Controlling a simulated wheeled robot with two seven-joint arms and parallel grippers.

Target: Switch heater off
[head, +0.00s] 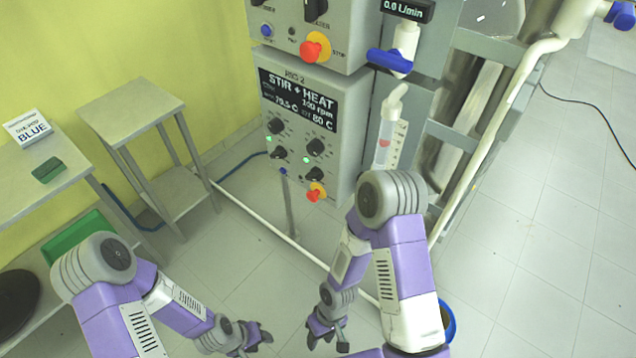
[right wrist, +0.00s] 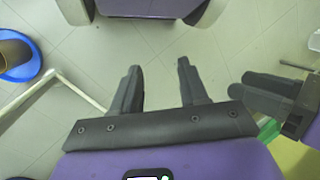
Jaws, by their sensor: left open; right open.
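The lower control box (head: 350,98) carries a black display (head: 298,98) reading STIR + HEAT, 100 rpm, 79.5 C and 80 C. Below the display are several black knobs, including a lower right knob (head: 315,173) and an upper right knob (head: 316,146). Two small green lights glow among them. The knob labels are too small to read, so I cannot tell which is the heater's. A red stop button (head: 316,192) sits at the bottom. My left gripper (head: 268,337) and right gripper (head: 328,345) are open and empty, low and well away from the box. The right wrist view shows the right fingers (right wrist: 158,75) apart.
A second control box (head: 345,28) with a red button (head: 315,47) sits above. Glassware and pipes (head: 505,100) stand to its right. A blue bucket (right wrist: 18,62) stands on the floor.

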